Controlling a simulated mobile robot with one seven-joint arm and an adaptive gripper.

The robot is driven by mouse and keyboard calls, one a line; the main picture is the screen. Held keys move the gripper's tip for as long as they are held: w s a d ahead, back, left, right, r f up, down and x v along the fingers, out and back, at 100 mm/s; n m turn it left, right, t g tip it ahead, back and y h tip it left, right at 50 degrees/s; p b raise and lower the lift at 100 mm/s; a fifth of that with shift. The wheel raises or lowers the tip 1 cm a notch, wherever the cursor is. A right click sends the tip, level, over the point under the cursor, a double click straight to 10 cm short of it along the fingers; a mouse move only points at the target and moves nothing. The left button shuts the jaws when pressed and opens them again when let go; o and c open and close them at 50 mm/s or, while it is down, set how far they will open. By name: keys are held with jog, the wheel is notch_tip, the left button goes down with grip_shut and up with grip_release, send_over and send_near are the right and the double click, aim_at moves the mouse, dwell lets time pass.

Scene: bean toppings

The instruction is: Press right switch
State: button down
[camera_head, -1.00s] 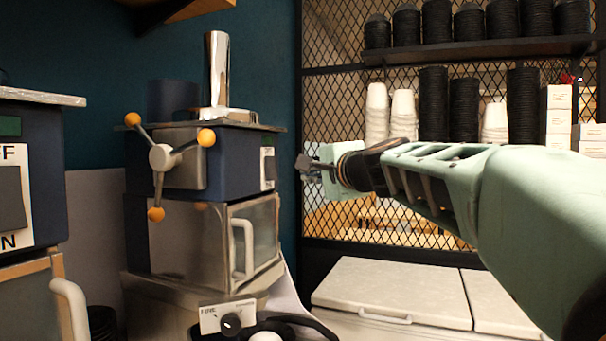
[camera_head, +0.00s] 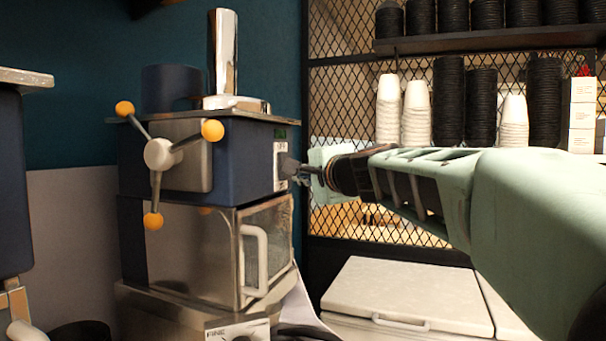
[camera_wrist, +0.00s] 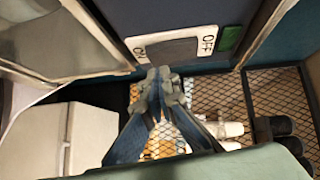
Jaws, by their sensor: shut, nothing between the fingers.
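The right switch (camera_head: 280,165) is a white ON/OFF plate on the right side of the dark blue machine (camera_head: 240,165). In the wrist view the switch plate (camera_wrist: 170,47) shows a grey rocker between the words, with a green patch beyond OFF. My gripper (camera_head: 295,168) is shut and empty, its tip right beside the switch. In the wrist view my gripper (camera_wrist: 158,85) has its fingertips just below the plate's edge near ON. I cannot tell whether it touches the rocker.
The machine has a three-armed handle (camera_head: 160,153) with orange knobs and a glass-fronted door with a white handle (camera_head: 255,260) below. A black mesh partition (camera_head: 345,120) stands behind my arm. A white lidded chest (camera_head: 400,295) lies below it. A shelf (camera_head: 490,40) holds dark cups.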

jog(key=shift+w+a+f, duration=0.1)
jog(key=shift+w+a, duration=0.2)
jog(key=shift+a, duration=0.2)
jog(key=shift+f+b, duration=0.3)
jog(key=shift+b, duration=0.55)
jog(key=shift+w+a+r+m+t+b, duration=0.15)
jog(key=shift+a+m+t+b, duration=0.15)
jog(key=shift+b, duration=0.5)
